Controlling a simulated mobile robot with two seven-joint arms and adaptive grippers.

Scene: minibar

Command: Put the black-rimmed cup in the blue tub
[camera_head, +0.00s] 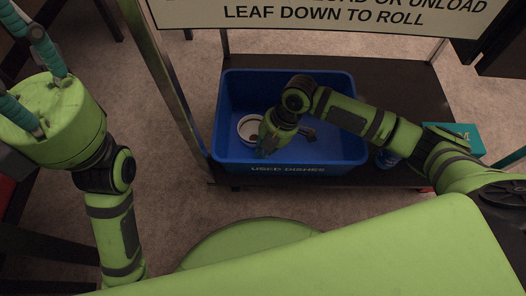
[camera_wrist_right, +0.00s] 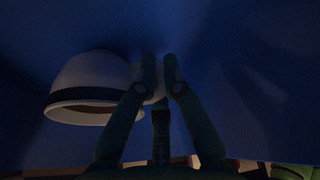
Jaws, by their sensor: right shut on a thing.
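The blue tub (camera_head: 345,166), marked "USED DISHES", stands on a dark cart shelf. The white cup (camera_head: 246,124) shows inside the tub's outline, left of my right gripper (camera_head: 266,146), which reaches down into the tub. In the right wrist view the cup (camera_wrist_right: 92,82) has a dark band at its rim and hangs to the left of the fingers. My right gripper (camera_wrist_right: 163,75) is shut on its side, seemingly at the handle, against dark blue walls. I cannot tell whether the cup touches the tub floor.
The dark shelf (camera_head: 390,82) extends behind and right of the tub. A cart post (camera_head: 181,105) rises left of the tub, and a sign (camera_head: 330,14) hangs above.

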